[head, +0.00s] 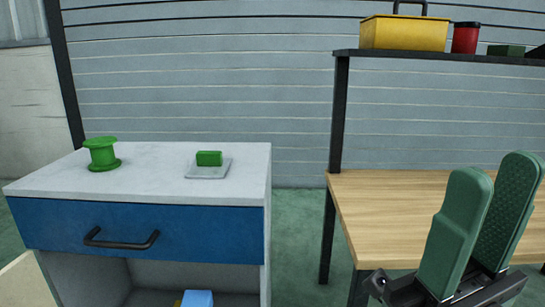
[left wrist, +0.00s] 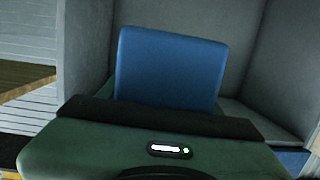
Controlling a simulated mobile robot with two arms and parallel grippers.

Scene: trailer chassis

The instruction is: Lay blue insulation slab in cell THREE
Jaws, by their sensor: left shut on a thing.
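A blue slab (left wrist: 170,65) stands out beyond the green finger of my left gripper (left wrist: 145,115) in the left wrist view. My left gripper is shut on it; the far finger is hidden. Grey panels surround the slab in that view. My left gripper is not clearly seen in the head view. My right gripper (head: 492,180), with green padded fingers, is at the lower right of the head view in front of the wooden table. Its fingers stand apart with nothing between them. I cannot make out cell THREE or a trailer chassis in either view.
A grey cabinet (head: 150,185) with a shut blue drawer (head: 190,232) carries a green spool (head: 101,155) and a green block (head: 209,158) on a grey plate. A light blue thing (head: 198,299) shows low in its open compartment. A wooden table (head: 385,205) has a shelf (head: 430,57) above.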

